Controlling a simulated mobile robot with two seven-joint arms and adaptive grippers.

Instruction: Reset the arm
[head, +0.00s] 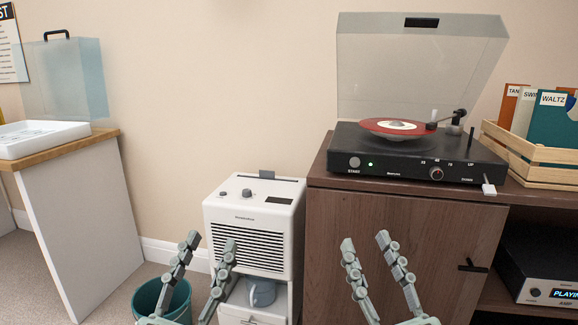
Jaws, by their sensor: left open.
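A black turntable (405,160) stands on a brown wooden cabinet (400,205), its clear lid (420,60) raised. A red record with a white label (375,126) lies on the platter. The tonearm (447,120) reaches left from its pivot, its head at the record's right edge; whether it touches is too small to tell. A green light is lit near the START button (354,162); a knob (436,173) sits under speed marks and "UP". My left gripper (211,244) is open and empty before the white unit. My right gripper (365,241) is open and empty before the cabinet door.
A wooden crate of records (535,160) stands right of the turntable. An amplifier (540,265) is on the shelf below. A white unit (250,215) holding a grey mug (262,293) and a teal bin (178,300) stand left of the cabinet. A side table (75,215) is far left.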

